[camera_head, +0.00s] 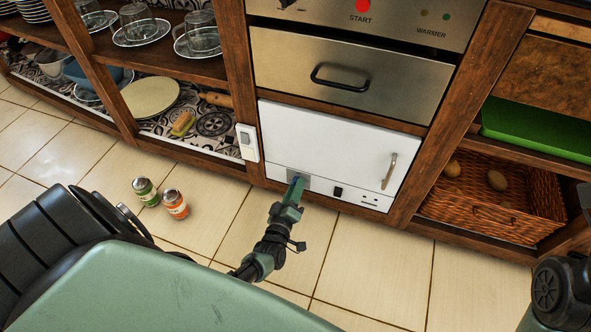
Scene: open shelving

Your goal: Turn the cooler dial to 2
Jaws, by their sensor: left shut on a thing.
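The cooler (335,145) is a white-fronted unit low in the wooden shelving, with an upright handle at its right. A small grey panel (306,181) sits at its lower left edge. My left gripper (296,182) reaches up to this panel and is shut on the cooler dial there. The gripper covers the dial, so its pointer and numbers cannot be read. My right gripper is not in view; only part of my right arm shows at the lower right.
A steel oven drawer (345,85) is above the cooler. A wicker basket (485,195) is at the right.

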